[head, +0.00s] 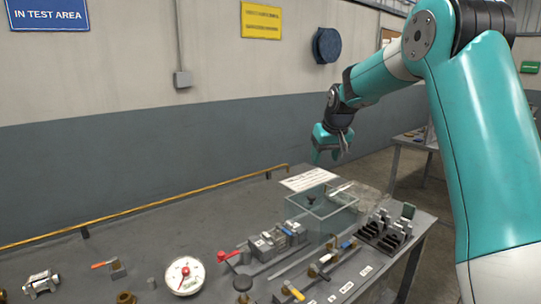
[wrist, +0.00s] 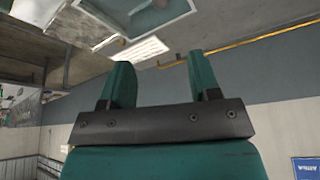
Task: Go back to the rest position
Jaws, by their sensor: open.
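My gripper (head: 330,152) is teal with dark parts and hangs in the air above the far right part of the grey workbench (head: 130,232). In the wrist view its two teal fingers (wrist: 162,85) stand apart with nothing between them. A white printed sheet (head: 308,179) lies below the gripper, beside a clear-walled tank (head: 322,215). The sheet also shows in the wrist view (wrist: 140,50), beyond the left finger. The gripper is apart from the sheet and the tank.
A round dial gauge (head: 184,275), a valve with a red handle (head: 232,256) and a black slotted rack (head: 384,234) stand on the bench. A yellow rail (head: 150,206) runs along its back edge. The air around the gripper looks free.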

